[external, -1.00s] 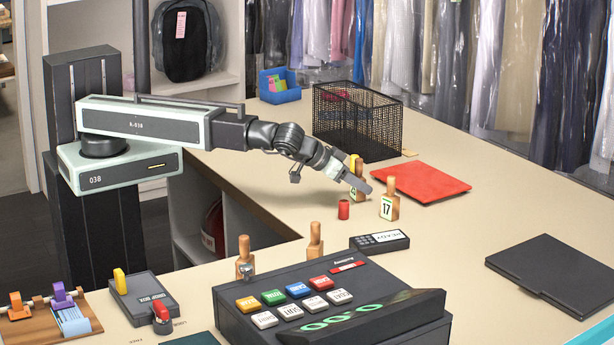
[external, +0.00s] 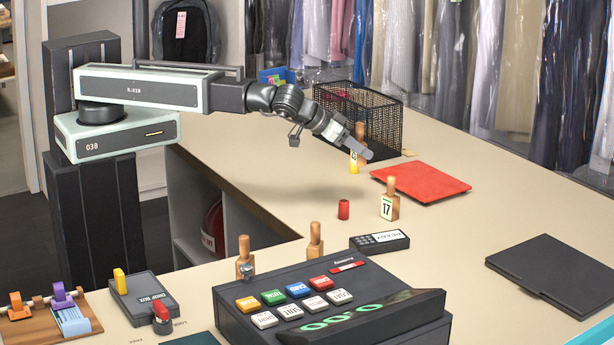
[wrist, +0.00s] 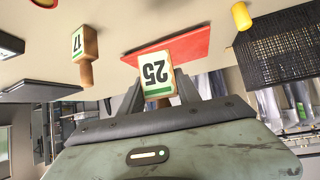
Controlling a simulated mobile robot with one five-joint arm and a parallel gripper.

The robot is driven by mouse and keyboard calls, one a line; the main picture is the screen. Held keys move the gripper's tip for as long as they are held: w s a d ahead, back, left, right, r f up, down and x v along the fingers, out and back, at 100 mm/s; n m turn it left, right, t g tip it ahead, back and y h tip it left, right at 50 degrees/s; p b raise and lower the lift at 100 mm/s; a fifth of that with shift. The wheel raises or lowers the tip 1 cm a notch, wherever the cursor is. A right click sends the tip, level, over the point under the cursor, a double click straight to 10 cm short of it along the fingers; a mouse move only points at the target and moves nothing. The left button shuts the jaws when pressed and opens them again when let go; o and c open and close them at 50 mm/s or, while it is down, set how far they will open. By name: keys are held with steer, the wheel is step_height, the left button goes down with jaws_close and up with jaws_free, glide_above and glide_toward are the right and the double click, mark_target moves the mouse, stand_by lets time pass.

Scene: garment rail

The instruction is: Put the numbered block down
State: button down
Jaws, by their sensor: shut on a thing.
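My gripper (external: 364,153) is shut on the wooden block numbered 25 (wrist: 155,72). In the external view the block's handle (external: 360,131) rises above the jaws, and its body is partly hidden by them. The block is held upright above the counter, in front of the wire basket. In the wrist view, which is upside down, the 25 label shows between the fingers (wrist: 156,90). A similar block numbered 17 (external: 388,207) stands on the counter to the right and nearer the camera; it also shows in the wrist view (wrist: 78,43).
A red mat (external: 420,182) lies right of my gripper. The black wire basket (external: 385,125) stands behind. A red cylinder (external: 344,209) stands near block 17, and a yellow cylinder (wrist: 241,16) is near the basket. A card reader (external: 379,241) lies in front. The counter between is clear.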

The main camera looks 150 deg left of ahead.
steer(key=w+d+r+m+t+p, duration=0.1)
steer(key=w+d+m+t, duration=0.15)
steer(key=w+d, duration=1.15)
steer(key=w+d+r+m+t+h+p, duration=0.1)
steer(key=w+d, duration=0.3)
steer(key=d, duration=0.7)
steer(key=w+d+m+t+h, duration=0.1)
steer(key=w+d+m, duration=0.15)
steer(key=d, duration=0.85)
steer(key=w+d+r+m+t+h+p, duration=0.1)
steer(key=w+d, duration=0.3)
steer(key=d, duration=0.7)
steer(key=d+f+b, duration=0.5)
steer(key=d, duration=0.3)
steer(key=f+b, duration=0.8)
steer(key=shift+s+d+f, duration=0.1)
steer(key=shift+s+d, duration=0.05)
steer(key=shift+s, duration=0.15)
steer(key=shift+r, duration=0.25)
steer(key=shift+f, duration=0.25)
steer(key=c, duration=0.9)
jaws_free()
steer(key=shift+r, duration=0.1)
steer(key=shift+o, duration=0.2)
